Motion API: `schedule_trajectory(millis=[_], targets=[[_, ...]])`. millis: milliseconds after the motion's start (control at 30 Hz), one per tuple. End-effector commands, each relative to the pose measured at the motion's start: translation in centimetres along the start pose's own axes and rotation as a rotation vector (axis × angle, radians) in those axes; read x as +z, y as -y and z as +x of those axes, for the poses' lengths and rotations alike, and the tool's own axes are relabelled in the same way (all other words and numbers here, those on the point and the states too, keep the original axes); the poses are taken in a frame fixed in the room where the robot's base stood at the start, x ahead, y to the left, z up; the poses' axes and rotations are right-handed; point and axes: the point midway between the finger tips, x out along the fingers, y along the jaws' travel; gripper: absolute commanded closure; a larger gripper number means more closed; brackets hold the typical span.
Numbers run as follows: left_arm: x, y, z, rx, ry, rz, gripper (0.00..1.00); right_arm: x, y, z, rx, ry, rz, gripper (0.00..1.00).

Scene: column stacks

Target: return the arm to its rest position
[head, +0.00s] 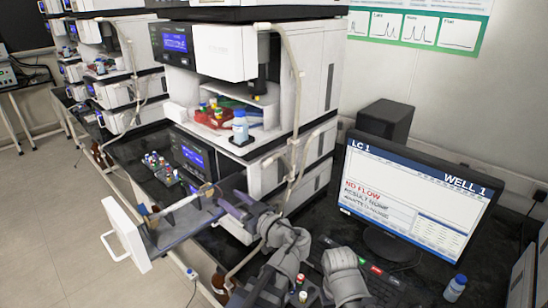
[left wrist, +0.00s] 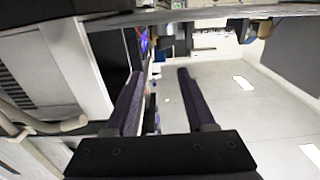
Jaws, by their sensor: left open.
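My left gripper (head: 216,200) is in front of the middle instrument stack, beside an open drawer (head: 178,232) with a white front (head: 125,234). In the left wrist view its two dark fingers (left wrist: 160,78) are wide apart with nothing held between them. A slim pale column (head: 182,203) with brownish ends lies over the drawer, close to the fingers in the head view; I cannot tell whether they touch it. My grey left arm links (head: 284,245) reach in from the bottom. My right gripper is not in view.
The instrument stack (head: 318,75) rises behind the arm, with tubing (head: 293,110) down its front. A vial rack (head: 160,168) stands on the dark bench. A monitor (head: 415,195), keyboard and blue-capped bottle (head: 455,288) are at the right. Open floor (head: 40,240) lies left.

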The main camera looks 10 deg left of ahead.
Motion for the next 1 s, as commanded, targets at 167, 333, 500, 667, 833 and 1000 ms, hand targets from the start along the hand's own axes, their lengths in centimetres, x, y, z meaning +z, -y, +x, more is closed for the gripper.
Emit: schedule_trajectory(millis=[167, 333, 500, 667, 833, 1000], targets=[[1.7, 0.5, -0.5, -0.013, 0.107, 0.086, 0.45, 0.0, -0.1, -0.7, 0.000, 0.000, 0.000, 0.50], [6.7, 1.6, -3.0, 0.018, 0.413, 0.338, 0.45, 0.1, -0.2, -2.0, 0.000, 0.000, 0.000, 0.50], [11.6, 2.3, -8.0, 0.176, 0.745, 0.627, 0.45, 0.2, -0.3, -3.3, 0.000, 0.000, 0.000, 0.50], [14.7, 2.7, -14.1, 0.433, 1.016, 0.873, 0.45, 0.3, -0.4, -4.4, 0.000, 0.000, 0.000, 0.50], [16.0, 3.0, -20.0, 0.730, 1.198, 1.049, 0.45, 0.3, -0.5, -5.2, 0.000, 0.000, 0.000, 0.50], [16.2, 3.2, -23.4, 0.924, 1.274, 1.129, 0.45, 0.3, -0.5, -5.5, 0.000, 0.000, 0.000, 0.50]])
